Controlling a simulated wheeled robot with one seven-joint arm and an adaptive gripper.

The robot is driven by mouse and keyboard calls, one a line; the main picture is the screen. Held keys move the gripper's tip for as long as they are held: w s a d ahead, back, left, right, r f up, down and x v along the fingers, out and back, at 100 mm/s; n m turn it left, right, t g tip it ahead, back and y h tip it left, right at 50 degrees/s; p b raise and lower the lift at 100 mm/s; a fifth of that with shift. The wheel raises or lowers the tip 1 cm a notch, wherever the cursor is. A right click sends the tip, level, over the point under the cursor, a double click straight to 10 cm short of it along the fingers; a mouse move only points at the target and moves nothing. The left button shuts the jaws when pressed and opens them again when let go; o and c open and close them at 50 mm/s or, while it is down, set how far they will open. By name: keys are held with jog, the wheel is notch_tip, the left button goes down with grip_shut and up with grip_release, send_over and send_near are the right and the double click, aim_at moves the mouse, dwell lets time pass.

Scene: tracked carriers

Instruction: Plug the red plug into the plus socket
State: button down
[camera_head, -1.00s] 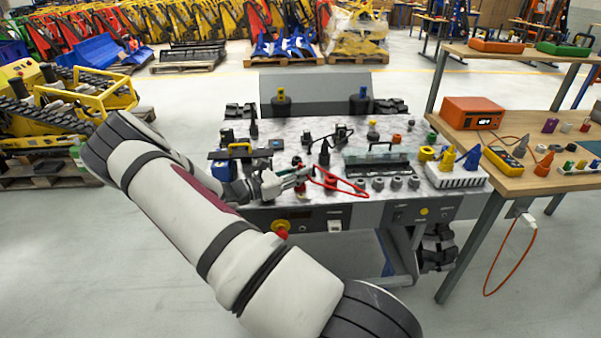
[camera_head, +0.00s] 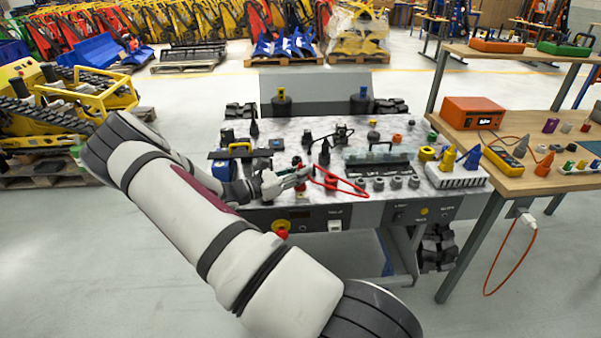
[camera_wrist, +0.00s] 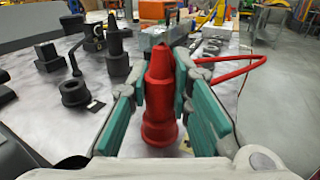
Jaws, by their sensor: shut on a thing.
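The red plug (camera_wrist: 160,95) stands between the green-padded fingers of my gripper (camera_wrist: 160,108) in the wrist view. The fingers are shut on it, one on each side, and its narrower end points up and away in the picture. A red cable (camera_wrist: 238,72) loops out to the right; in the head view this cable (camera_head: 342,183) lies over the front of the bench top. My gripper also shows small in the head view (camera_head: 306,173), above the front of the bench top. I cannot make out which fitting is the plus socket, and the plug's lower end is not clear.
A black cone-shaped fitting (camera_wrist: 116,50) and a low black ring (camera_wrist: 74,92) stand left of the plug. A row of grey rings (camera_head: 396,182) and a clear-covered tray (camera_head: 382,157) are to the right. A wooden table (camera_head: 520,150) stands at the right.

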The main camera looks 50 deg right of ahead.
jog(key=shift+a+f, duration=0.1)
jog(key=shift+f, duration=0.2)
jog(key=shift+r, duration=0.1)
dwell(0.5)
jog(key=c, duration=2.2)
grip_release()
grip_shut()
jog(key=shift+r, duration=0.2)
jog(key=shift+r+p, duration=1.4)
jog(key=shift+r, duration=1.4)
jog(key=shift+r, duration=0.1)
